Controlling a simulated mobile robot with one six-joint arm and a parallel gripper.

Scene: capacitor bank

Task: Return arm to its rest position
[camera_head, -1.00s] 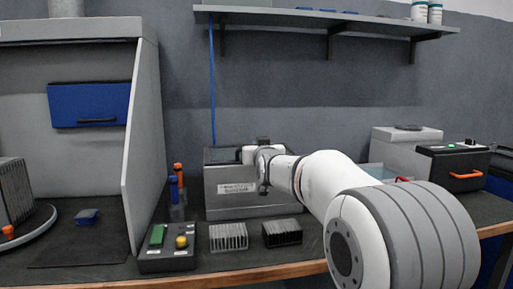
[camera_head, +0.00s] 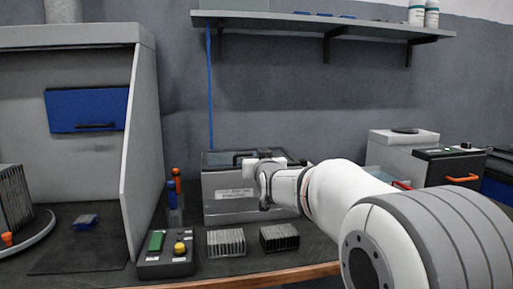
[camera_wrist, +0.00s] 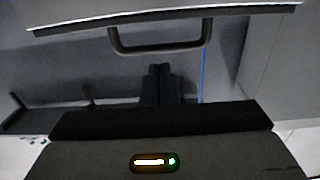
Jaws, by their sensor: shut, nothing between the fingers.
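My arm reaches in from the right in the head view, its end in front of the grey box (camera_head: 228,202) with the dark lid and handle (camera_head: 243,157). The fingers of my gripper cannot be made out in the head view. In the wrist view my gripper (camera_wrist: 161,72) shows as two dark fingers side by side, shut, with nothing between them. A dark handle (camera_wrist: 160,48) on a grey panel edge shows beyond the fingertips, apart from them.
A grey partition (camera_head: 140,160) stands left. A shelf (camera_head: 320,23) runs above. A black case (camera_head: 447,167) stands right.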

